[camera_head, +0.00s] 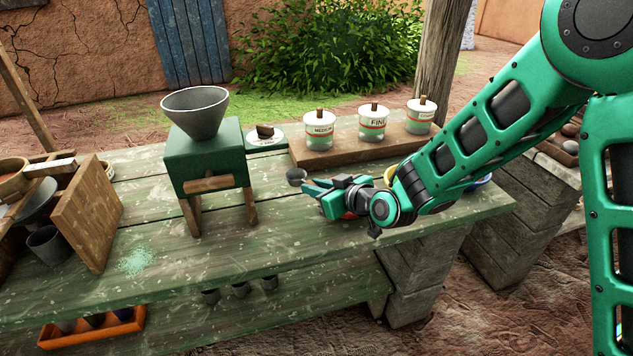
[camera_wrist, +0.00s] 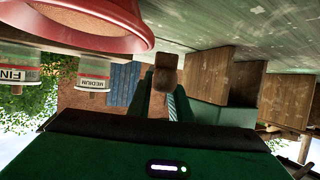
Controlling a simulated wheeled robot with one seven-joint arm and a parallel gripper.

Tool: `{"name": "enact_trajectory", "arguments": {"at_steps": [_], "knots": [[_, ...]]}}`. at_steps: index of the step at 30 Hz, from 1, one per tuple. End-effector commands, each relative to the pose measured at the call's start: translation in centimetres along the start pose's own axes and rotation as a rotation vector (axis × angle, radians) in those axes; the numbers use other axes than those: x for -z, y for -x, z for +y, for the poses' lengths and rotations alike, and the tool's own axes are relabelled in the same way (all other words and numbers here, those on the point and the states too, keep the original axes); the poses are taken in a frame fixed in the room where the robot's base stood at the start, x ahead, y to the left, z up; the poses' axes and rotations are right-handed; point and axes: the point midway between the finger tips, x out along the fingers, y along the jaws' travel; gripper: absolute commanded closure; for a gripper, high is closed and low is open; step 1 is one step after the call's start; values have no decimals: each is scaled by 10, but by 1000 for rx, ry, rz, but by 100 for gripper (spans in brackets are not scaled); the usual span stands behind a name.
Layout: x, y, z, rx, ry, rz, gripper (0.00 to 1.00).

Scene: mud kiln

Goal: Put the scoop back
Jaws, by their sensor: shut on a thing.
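My gripper (camera_head: 310,186) reaches left over the green table, its fingers shut on the scoop (camera_head: 297,174). In the head view the scoop's small dark bowl shows just past the fingertips, right of the green hopper stand. Its handle is mostly hidden by the fingers. In the wrist view, which is upside down, a brown wooden piece (camera_wrist: 166,80), seemingly the scoop's handle, stands out ahead of my gripper. The scoop appears held above the table top; the exact gap cannot be told.
The hopper stand (camera_head: 206,158) is left of my gripper. Lidded jars (camera_head: 319,131) stand on a wooden board (camera_head: 345,153) behind. A red bowl (camera_wrist: 85,28) is close in the wrist view. A wooden rack (camera_head: 88,215) stands far left. The table's front middle (camera_head: 250,250) is clear.

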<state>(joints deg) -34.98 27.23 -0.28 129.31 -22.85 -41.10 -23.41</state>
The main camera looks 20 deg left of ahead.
Motion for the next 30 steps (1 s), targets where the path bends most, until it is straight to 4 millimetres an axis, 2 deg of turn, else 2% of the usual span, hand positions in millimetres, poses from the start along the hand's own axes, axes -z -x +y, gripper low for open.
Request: {"name": "enact_trajectory", "arguments": {"at_steps": [4, 15, 30], "knots": [[-14, -9, -8, 10, 3, -2, 100], [-42, -23, -11, 13, 5, 0, 100], [-48, -25, -11, 13, 6, 1, 100]]}}
